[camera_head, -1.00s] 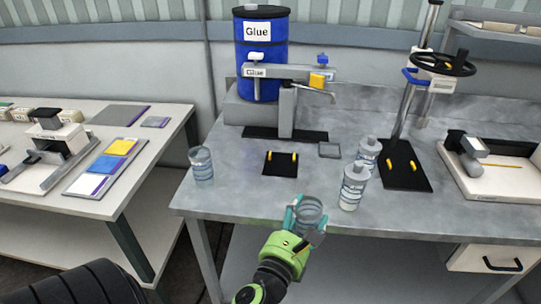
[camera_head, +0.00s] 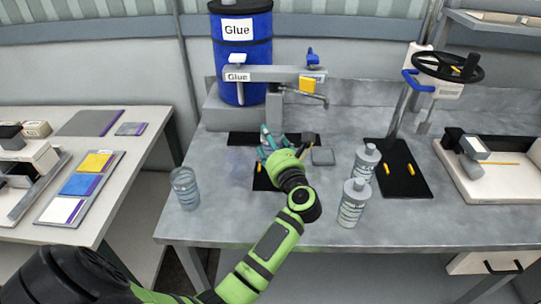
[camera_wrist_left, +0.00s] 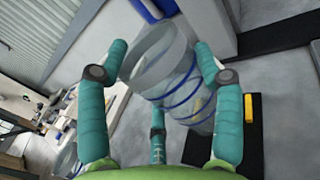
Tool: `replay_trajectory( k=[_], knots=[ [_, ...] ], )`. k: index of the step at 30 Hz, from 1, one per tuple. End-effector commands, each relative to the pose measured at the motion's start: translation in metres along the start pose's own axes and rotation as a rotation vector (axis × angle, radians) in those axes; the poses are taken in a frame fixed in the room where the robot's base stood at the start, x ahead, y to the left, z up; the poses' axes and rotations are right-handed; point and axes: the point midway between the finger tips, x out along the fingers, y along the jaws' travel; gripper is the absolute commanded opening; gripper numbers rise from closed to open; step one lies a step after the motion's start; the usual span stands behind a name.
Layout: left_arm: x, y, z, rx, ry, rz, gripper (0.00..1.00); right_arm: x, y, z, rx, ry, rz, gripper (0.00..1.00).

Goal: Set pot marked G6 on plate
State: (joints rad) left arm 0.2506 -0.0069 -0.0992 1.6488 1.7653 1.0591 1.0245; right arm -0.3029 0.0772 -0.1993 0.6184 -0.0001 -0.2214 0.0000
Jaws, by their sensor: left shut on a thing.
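My left gripper (camera_head: 272,142) is over the back middle of the grey bench, by the glue dispenser. In the left wrist view its teal fingers are shut on a clear pot (camera_wrist_left: 165,75) with blue bands. The head view mostly hides this pot behind the hand, and I cannot read a G6 mark on it. The black plate with yellow grips (camera_head: 262,180) lies below the hand, partly covered by my arm; one yellow grip shows in the left wrist view (camera_wrist_left: 250,108). I cannot tell whether the pot touches anything below. My right gripper is not in view.
Another clear pot (camera_head: 185,188) stands at the bench's left edge. Two capped bottles (camera_head: 353,205) (camera_head: 364,165) stand right of my arm. The glue dispenser arm (camera_head: 275,74) overhangs the back.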

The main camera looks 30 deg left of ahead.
Motion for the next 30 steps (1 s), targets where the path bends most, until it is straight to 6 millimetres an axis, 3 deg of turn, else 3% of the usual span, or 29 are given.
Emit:
replay_trajectory(
  k=[11, 23, 24, 25, 30],
  knots=[
    [0.0, -0.007, -0.041, 0.002, -0.002, -0.001, 0.26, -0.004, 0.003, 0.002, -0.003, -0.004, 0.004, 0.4],
    [-0.001, -0.009, -0.048, -0.002, -0.002, -0.001, 0.26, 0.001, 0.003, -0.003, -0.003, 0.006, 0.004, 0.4],
    [-0.001, -0.009, -0.047, -0.002, -0.001, -0.001, 0.79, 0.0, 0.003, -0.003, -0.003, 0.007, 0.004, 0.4],
    [-0.001, -0.008, -0.047, -0.001, -0.001, -0.002, 0.91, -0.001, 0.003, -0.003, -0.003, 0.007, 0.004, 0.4],
    [-0.001, -0.008, -0.046, -0.001, -0.001, -0.002, 0.91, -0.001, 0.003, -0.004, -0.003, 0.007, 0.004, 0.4]
  ],
)
